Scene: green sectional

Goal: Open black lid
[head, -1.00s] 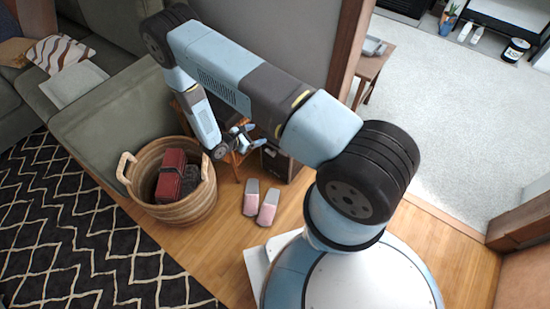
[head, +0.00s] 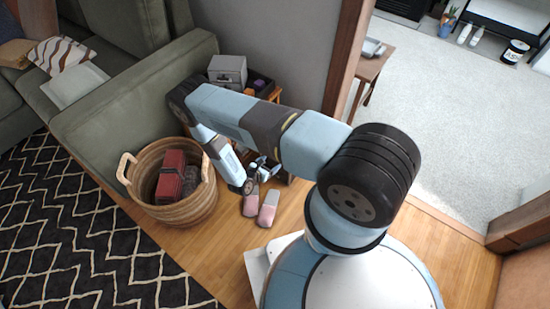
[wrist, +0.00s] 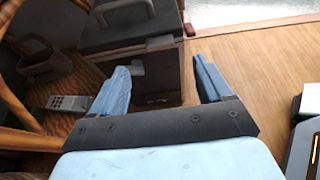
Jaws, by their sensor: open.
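A dark box with a black lid (wrist: 125,24) stands ahead of my gripper in the wrist view. The lid looks closed. In the head view my gripper (head: 264,168) is low beside the side table, above the slippers. My arm hides most of the box there.
A wicker basket (head: 180,212) with dark red items stands left of my gripper. Pink-grey slippers (head: 268,208) lie on the wooden floor. A grey case (head: 228,70) and a dark tray (head: 259,82) stand behind my arm. The wood floor is open on the right (wrist: 255,70).

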